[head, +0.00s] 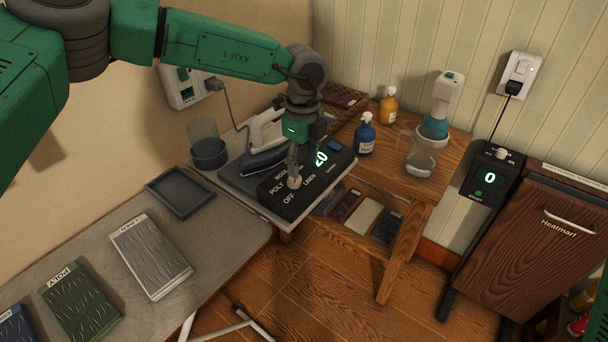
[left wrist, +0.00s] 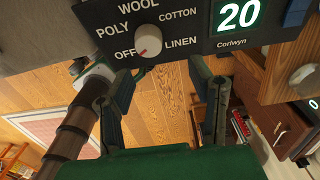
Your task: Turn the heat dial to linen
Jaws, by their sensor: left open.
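The heat dial (left wrist: 148,40) is a round light knob on a black control box (head: 318,190). Around it are the labels OFF, POLY, WOOL, COTTON and LINEN. Its red mark points toward OFF in the left wrist view. The dial also shows in the head view (head: 295,182), below my gripper. The box's display (left wrist: 238,15) reads 20. My left gripper (left wrist: 163,76) is open and empty, its fingers spread to either side just short of the dial. In the head view the gripper (head: 295,163) hides part of the box. My right gripper is not in view.
An iron (head: 264,140) stands behind the box on its board. Fabric swatches (head: 150,256) and an empty tray (head: 180,191) lie at left.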

